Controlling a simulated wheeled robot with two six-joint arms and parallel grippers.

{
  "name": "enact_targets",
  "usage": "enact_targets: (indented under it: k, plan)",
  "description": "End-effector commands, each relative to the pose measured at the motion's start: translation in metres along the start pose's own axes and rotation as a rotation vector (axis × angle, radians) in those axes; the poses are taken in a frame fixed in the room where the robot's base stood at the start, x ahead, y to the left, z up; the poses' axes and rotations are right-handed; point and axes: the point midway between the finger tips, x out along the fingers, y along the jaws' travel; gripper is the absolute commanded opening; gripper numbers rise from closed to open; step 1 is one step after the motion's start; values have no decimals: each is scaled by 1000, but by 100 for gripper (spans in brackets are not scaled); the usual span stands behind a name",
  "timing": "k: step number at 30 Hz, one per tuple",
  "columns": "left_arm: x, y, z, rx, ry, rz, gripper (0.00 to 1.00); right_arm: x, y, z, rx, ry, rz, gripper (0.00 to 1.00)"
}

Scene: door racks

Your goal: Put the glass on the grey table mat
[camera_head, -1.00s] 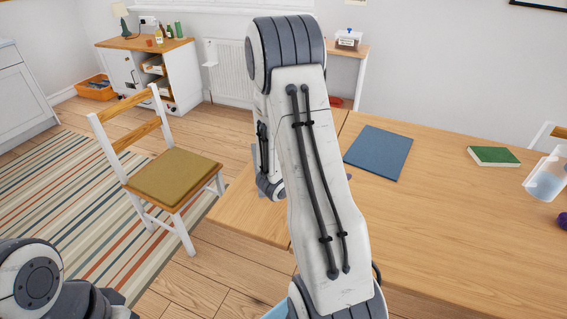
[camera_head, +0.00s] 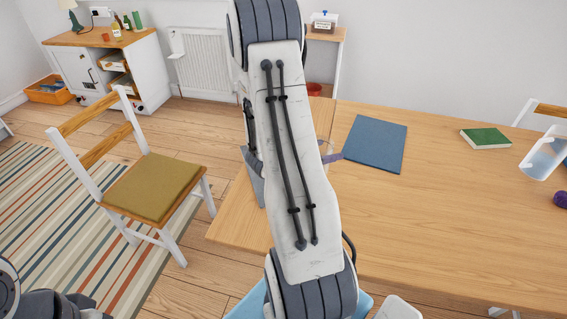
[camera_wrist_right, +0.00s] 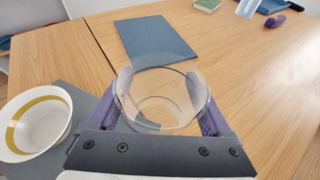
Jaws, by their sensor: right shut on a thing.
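The clear glass (camera_wrist_right: 160,98) is between the purple fingers of my right gripper (camera_wrist_right: 162,104), which is shut on it. In the head view a bit of the glass (camera_head: 326,147) and a purple finger show just right of my arm. A grey table mat (camera_wrist_right: 86,98) lies left of the gripper in the wrist view, under a white bowl, partly hidden by the gripper. I cannot tell how high the glass is above the table. My left arm shows only at the bottom left of the head view; its gripper is out of sight.
The white bowl with a yellow band (camera_wrist_right: 38,122) stands close to the gripper's left. A blue mat (camera_head: 375,144) lies farther back. A green book (camera_head: 486,138), a clear jug (camera_head: 543,155) and a purple item (camera_head: 560,199) are at the right. The table's middle is clear.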

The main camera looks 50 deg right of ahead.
Motion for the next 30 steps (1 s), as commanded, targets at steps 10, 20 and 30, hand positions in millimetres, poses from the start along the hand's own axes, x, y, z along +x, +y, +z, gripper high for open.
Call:
enact_targets:
  k: [10, 20, 30]
  plan:
    - [-12, 1, -1, 0, 0, 0, 50, -12, 61, -55, 3, 0, -9, 16]
    - [-16, 1, -1, 0, 0, 0, 50, -12, 76, -83, 1, 0, -12, 16]
    - [-17, 1, -1, 0, 0, 0, 50, -3, 77, -106, 5, -1, -8, 16]
